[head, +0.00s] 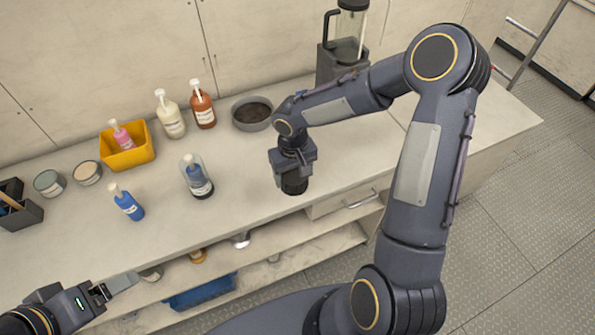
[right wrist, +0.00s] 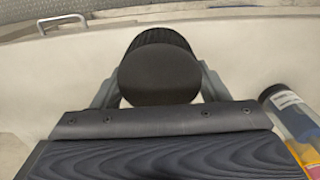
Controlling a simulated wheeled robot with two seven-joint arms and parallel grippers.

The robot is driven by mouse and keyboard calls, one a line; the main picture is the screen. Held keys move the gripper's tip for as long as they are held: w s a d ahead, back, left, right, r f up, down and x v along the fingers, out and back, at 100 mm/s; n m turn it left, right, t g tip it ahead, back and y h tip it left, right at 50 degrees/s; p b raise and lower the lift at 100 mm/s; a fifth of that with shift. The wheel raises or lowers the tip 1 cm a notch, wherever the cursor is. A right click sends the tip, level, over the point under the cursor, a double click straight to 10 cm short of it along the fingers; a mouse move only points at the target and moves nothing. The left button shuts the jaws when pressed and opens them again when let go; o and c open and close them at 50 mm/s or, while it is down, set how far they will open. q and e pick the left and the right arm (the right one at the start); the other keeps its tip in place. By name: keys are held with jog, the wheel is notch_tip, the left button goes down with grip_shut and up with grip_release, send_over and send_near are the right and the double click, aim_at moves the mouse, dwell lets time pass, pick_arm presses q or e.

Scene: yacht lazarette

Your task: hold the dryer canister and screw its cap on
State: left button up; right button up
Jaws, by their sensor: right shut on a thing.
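My right gripper (head: 293,172) is shut on a black round cap (head: 294,185) and holds it over the right part of the counter. In the right wrist view the cap (right wrist: 160,72) shows a flat dark face and a ribbed side between the fingers. The clear dryer canister (head: 200,185), with a white label and dark base, stands on the counter to the left of the cap, apart from it. Part of it shows at the right of the right wrist view (right wrist: 292,115). My left gripper (head: 101,292) looks open and empty, low in front of the counter.
A blue bottle (head: 128,204), two round tins and a yellow bin (head: 128,158) with a pink bottle stand to the left. Cream and orange-brown bottles (head: 203,105) and a grey bowl (head: 252,122) stand behind. Open shelves lie below. The counter's front middle is clear.

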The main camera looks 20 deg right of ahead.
jog(key=w+a+r, duration=0.2)
jog(key=w+a, duration=0.2)
jog(key=w, duration=0.2)
notch_tip(320, 180, up, 10)
send_over(187, 155)
jog(key=shift+s+d, duration=0.1)
jog(key=shift+f, duration=2.55)
pick_arm(q)
jog(key=shift+f, duration=0.25)
jog(key=shift+c, duration=0.6)
